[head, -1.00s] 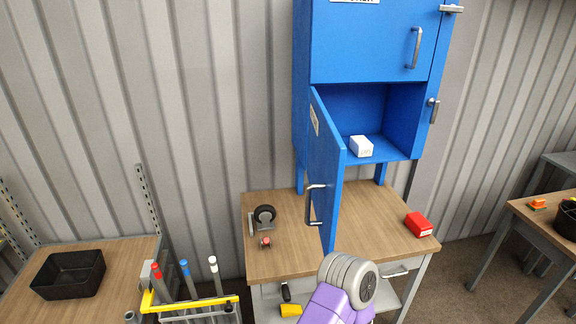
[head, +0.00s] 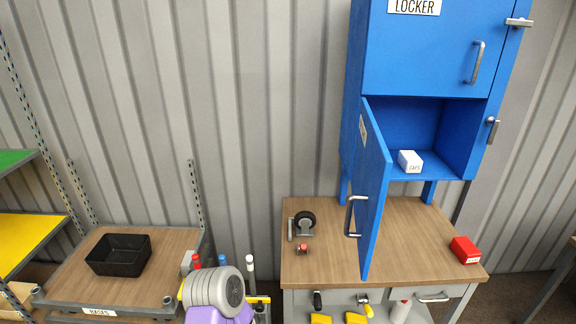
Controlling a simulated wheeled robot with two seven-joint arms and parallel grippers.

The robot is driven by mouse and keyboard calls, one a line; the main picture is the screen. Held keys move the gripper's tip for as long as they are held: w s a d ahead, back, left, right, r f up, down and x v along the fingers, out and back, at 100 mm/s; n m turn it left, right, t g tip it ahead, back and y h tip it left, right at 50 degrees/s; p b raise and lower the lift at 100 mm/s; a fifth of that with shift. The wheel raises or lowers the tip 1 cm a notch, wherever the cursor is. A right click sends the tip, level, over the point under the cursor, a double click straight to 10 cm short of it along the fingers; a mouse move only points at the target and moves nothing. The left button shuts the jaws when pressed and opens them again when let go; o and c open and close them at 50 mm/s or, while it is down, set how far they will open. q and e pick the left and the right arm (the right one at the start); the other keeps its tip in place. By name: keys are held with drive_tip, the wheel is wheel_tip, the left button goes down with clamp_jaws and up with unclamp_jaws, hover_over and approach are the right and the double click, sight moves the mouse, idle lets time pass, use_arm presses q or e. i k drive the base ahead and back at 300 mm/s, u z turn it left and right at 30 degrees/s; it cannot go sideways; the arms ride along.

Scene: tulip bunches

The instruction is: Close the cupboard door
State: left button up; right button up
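The blue cupboard (head: 350,110) stands on a wooden workbench in the head view, right of centre. Its lower door (head: 372,190) is hinged on the left and stands wide open, swung out toward me over the bench. A metal handle (head: 352,215) is on the door. The lower compartment is exposed, with a white box (head: 410,161) inside. The upper door (head: 425,45), labelled LOCKER, is shut. A purple and grey link of my own arm shows at the bottom, left of the bench. Neither gripper's fingers are in view.
On the bench (head: 430,235) are a caster wheel (head: 304,221) at the left and a red box (head: 465,250) at the right. A black bin (head: 118,254) sits on a trolley at the left. Coloured tubes (head: 222,268) stand between trolley and bench.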

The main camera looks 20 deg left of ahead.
sight(373, 164)
drive_tip(key=u, duration=0.2)
drive_tip(key=i, duration=1)
